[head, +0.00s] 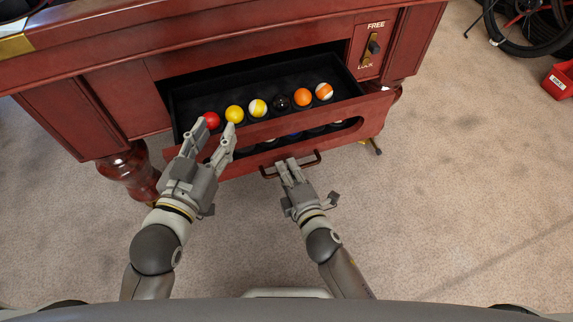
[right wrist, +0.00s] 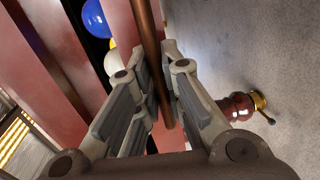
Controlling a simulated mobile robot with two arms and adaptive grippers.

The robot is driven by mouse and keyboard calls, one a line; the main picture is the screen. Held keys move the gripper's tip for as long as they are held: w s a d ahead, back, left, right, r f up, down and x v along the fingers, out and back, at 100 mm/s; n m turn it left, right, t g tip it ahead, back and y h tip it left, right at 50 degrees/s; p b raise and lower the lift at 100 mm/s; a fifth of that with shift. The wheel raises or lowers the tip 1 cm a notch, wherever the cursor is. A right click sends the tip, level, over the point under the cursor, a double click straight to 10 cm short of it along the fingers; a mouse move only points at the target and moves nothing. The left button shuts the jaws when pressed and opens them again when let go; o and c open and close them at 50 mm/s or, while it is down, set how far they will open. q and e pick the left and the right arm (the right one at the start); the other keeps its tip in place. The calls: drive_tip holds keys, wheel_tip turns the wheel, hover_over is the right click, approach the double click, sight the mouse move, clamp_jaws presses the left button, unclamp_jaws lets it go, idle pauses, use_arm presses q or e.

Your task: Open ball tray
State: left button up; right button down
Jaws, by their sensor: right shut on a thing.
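The ball tray (head: 362,106) is a red wooden drawer with a dark lining, pulled out from the table body. Several balls sit in a row inside, from a red ball (head: 211,120) to an orange-striped ball (head: 324,91). A bar handle (head: 312,160) is on its front; it also shows in the right wrist view (right wrist: 151,45). My right gripper (head: 287,163) is shut on the handle, with the bar between its fingers (right wrist: 165,90). My left gripper (head: 217,130) is open and empty at the left of the tray front, its fingertips near the red and yellow balls.
A lever (head: 374,46) sits between FREE and LOCK labels right of the tray. A turned table leg (head: 130,172) stands at the left. A bicycle wheel (head: 525,25) and red bin (head: 560,80) lie at the upper right. The carpet (head: 450,200) is clear.

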drive_tip(key=shift+s, duration=0.1)
drive_tip(key=c, duration=1.5)
unclamp_jaws()
drive_tip(key=v, duration=1.2)
